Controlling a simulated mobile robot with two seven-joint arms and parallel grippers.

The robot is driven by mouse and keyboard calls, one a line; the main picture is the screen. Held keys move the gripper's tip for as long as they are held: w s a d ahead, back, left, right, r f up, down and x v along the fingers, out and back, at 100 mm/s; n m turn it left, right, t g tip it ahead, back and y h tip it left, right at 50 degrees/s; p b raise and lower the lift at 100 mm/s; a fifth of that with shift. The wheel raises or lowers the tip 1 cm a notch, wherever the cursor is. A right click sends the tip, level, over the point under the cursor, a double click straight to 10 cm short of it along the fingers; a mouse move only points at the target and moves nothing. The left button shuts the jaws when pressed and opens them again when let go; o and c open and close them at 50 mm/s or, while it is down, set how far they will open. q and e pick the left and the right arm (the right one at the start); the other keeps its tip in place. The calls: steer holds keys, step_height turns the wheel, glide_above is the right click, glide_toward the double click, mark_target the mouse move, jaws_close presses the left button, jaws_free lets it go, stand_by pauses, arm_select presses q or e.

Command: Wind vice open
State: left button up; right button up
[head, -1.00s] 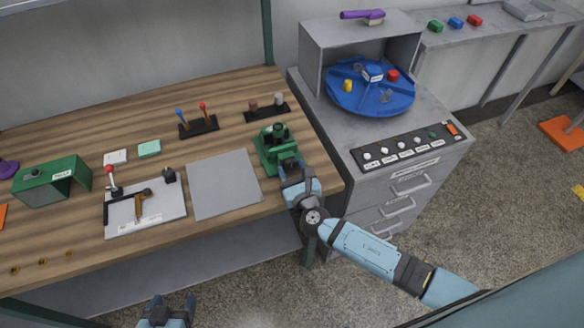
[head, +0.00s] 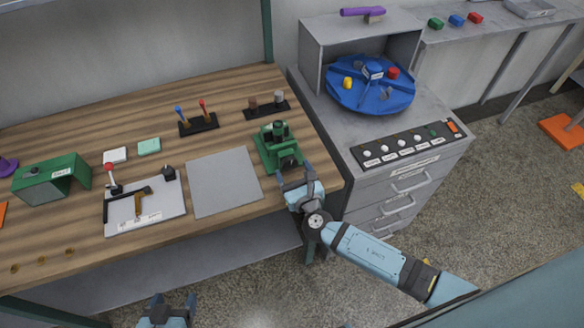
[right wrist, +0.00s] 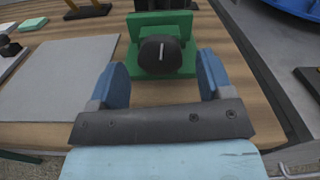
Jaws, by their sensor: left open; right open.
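The green vice (head: 267,152) stands on the wooden bench near its right front corner. In the right wrist view the green vice (right wrist: 186,70) shows its front, with a round black knob (right wrist: 160,53) bearing a pale line that stands nearly upright. My right gripper (head: 295,178) is just in front of the vice. In the right wrist view the blue fingers of my right gripper (right wrist: 163,80) are apart, one on each side of the knob and a little short of it, with nothing between them. My left gripper (head: 167,303) is low in the head view, in front of the bench, open and empty.
A grey mat (head: 223,181) lies left of the vice. A white board with a black-handled clamp (head: 152,218) lies further left. The grey cabinet (head: 372,170) with a blue turntable (head: 350,98) stands close on the right.

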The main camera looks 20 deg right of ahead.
steer(key=s+b, duration=0.1)
steer(key=s, duration=1.1)
steer(key=shift+s+d, duration=0.15)
steer(key=shift+d, duration=0.05)
steer(key=s+d+m+g+y+p, duration=0.1)
steer(key=s+m+g+p, duration=0.2)
steer(key=m, duration=1.4)
steer(key=s+d+m+g+y+p, duration=0.1)
steer(key=s+m+g+p, duration=0.3)
steer(key=m, duration=1.3)
steer(key=s, duration=0.2)
steer(key=shift+s+d+r+m+y+p, duration=0.25)
steer(key=shift+s+d+m+y+p, duration=0.05)
steer(key=shift+d+m, duration=0.1)
